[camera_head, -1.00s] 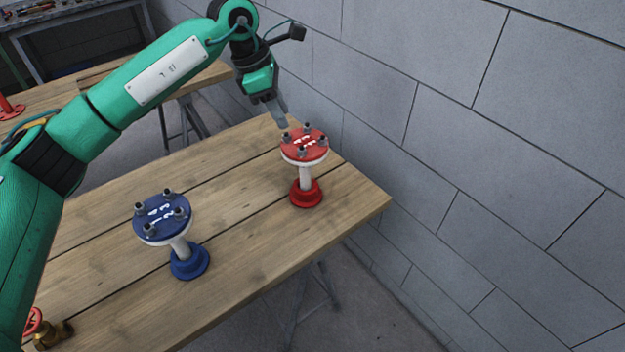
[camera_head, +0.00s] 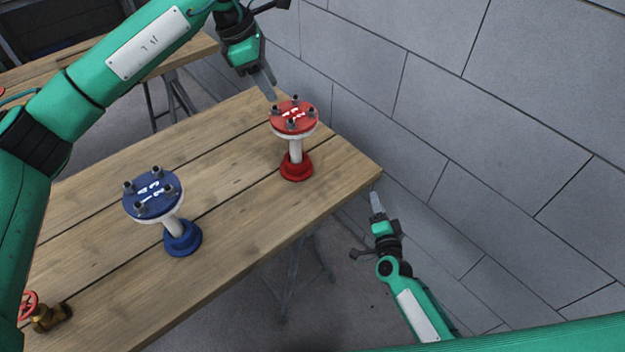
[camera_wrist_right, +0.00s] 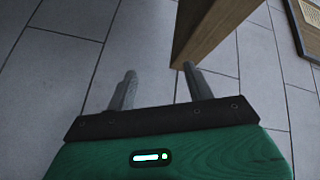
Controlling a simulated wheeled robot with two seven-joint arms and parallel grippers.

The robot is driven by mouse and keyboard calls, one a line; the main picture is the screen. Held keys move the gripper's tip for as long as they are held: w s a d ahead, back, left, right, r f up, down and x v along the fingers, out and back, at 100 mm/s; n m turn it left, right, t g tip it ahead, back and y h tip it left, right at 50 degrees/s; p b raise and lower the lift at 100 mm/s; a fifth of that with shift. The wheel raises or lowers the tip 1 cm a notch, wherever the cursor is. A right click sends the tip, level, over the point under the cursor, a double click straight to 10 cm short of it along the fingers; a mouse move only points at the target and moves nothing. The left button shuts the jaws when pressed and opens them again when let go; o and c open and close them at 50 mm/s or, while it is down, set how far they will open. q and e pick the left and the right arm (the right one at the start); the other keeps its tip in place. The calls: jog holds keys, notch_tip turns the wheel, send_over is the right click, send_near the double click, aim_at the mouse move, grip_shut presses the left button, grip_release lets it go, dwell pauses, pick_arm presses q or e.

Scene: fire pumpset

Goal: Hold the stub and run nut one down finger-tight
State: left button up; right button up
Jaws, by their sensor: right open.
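A red stub (camera_head: 296,153) stands upright on the wooden table, with a red top flange, white neck and red foot. Several grey studs or nuts (camera_head: 296,99) rise from its flange. A similar blue stub (camera_head: 174,224) stands nearer on the left, also with several studs or nuts. My left gripper (camera_head: 270,92) points down at the back-left edge of the red flange; whether it touches or is shut is unclear. My right gripper (camera_head: 375,192) is open and empty, off the table's right corner. Its two spread fingers show in the right wrist view (camera_wrist_right: 160,85).
The wooden table (camera_head: 240,235) has clear room between and in front of the stubs. A grey block wall (camera_head: 480,130) runs along the right. A brass valve with a red handwheel (camera_head: 45,313) sits at the lower left. Another bench (camera_head: 100,85) stands behind.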

aim_at(293, 143)
notch_tip(293, 143, up, 10)
jog(key=w+m+t+h, duration=0.2)
jog(key=m, duration=0.3)
jog(key=a+r+m+y, duration=0.1)
jog(key=a+m, duration=0.2)
jog(key=a+m+y, duration=0.1)
jog(key=a+m, duration=0.2)
jog(key=a+r+m+g+y, duration=0.1)
jog(key=a+m, duration=0.2)
jog(key=a, duration=0.1)
jog(key=shift+s+r, duration=0.15)
jog(key=shift+r, duration=0.15)
jog(key=a+m+y, duration=0.1)
jog(key=a+m, duration=0.1)
jog(key=s+a+r+m+g+y, duration=0.1)
jog(key=a, duration=0.2)
jog(key=s+a+r+m+y, duration=0.1)
jog(key=a+m+y, duration=0.1)
jog(key=a, duration=0.1)
jog(key=shift+s+a+m+g, duration=0.2)
jog(key=shift+a+m+g, duration=0.1)
jog(key=shift+g, duration=0.1)
jog(key=shift+w+a, duration=0.1)
jog(key=shift+w, duration=0.05)
jog(key=x, duration=1.3)
jog(key=shift+w+a, duration=0.1)
jog(key=shift+w, duration=0.05)
jog(key=shift+c, duration=0.4)
grip_shut()
